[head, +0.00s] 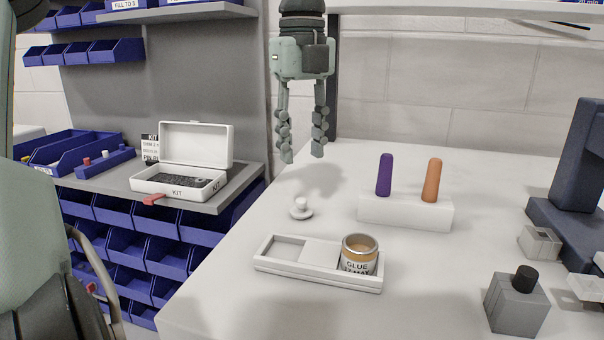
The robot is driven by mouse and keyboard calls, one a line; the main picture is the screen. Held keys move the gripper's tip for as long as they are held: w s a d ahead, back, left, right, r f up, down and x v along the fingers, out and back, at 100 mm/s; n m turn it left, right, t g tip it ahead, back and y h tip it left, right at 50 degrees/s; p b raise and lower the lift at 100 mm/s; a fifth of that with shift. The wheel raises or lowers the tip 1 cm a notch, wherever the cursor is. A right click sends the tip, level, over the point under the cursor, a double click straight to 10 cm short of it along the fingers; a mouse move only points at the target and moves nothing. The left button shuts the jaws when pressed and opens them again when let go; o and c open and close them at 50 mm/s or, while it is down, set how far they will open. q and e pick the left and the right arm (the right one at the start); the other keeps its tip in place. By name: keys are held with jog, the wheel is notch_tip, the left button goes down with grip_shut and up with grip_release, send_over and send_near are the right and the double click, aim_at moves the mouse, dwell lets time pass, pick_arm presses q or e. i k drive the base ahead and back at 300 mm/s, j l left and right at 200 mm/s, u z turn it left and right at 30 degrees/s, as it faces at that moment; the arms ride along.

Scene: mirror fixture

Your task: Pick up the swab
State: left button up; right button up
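No object is clearly marked as a swab. Two upright rounded sticks, a purple one (384,175) and an orange one (432,181), stand in a white block holder (405,212) on the white bench; I cannot tell if either is the swab. My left gripper (302,154) points down above the back left of the bench, left of the purple stick. Its fingers are apart with nothing between them. My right gripper is not in view.
A white tray (284,268) holds a glue jar (359,255). A small white knob (300,209) stands behind it. A grey bottle with black cap (516,305) and a dark blue stand (577,190) are at right. An open kit box (195,150) sits on the left shelf.

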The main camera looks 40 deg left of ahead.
aim_at(429, 194)
jog(key=k+j, duration=0.2)
jog(key=k, duration=0.3)
jog(key=k+j, duration=0.25)
jog(key=k, duration=0.2)
